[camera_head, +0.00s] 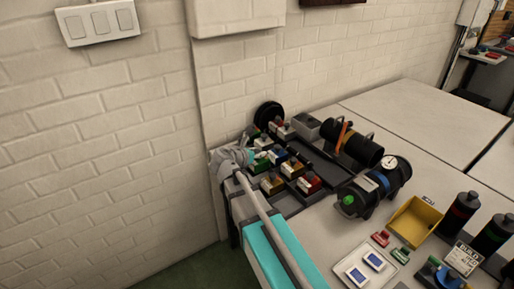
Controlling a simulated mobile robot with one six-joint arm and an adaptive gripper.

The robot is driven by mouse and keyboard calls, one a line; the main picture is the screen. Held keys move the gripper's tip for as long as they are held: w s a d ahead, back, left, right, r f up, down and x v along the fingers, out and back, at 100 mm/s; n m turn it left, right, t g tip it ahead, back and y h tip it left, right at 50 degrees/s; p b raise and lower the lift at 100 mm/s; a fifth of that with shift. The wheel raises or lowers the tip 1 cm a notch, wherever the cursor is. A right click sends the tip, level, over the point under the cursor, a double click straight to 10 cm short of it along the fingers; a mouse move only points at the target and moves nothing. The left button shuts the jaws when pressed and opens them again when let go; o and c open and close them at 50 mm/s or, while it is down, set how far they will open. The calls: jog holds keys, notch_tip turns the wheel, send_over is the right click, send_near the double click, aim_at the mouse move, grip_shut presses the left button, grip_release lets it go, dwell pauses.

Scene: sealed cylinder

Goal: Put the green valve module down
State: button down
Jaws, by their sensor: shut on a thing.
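My gripper (247,158) is at the left end of a dark rack (318,166), at the far end of my turquoise and grey arm. It is shut on a green valve module (262,160), a small block with a pale top, just right of my wrist. The fingertips are small and partly hidden by my wrist, so I cannot tell whether the module touches the rack. Another green-fronted module (278,157) sits close to its right.
Yellow (272,184) and red (309,183) modules crowd the rack. A black cylinder with a gauge (373,187), a dark cylinder with an orange strap (352,146) and a yellow bin (413,220) stand to the right. The wall is close on the left. The back table (425,118) is clear.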

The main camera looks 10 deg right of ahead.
jog(key=s+a+r+p, duration=0.1)
jog(key=s+r+p, duration=0.1)
jog(key=s, duration=0.5)
jog(key=shift+s+a+r+p, duration=0.3)
jog(key=shift+a+r, duration=0.05)
jog(key=shift+r, duration=0.35)
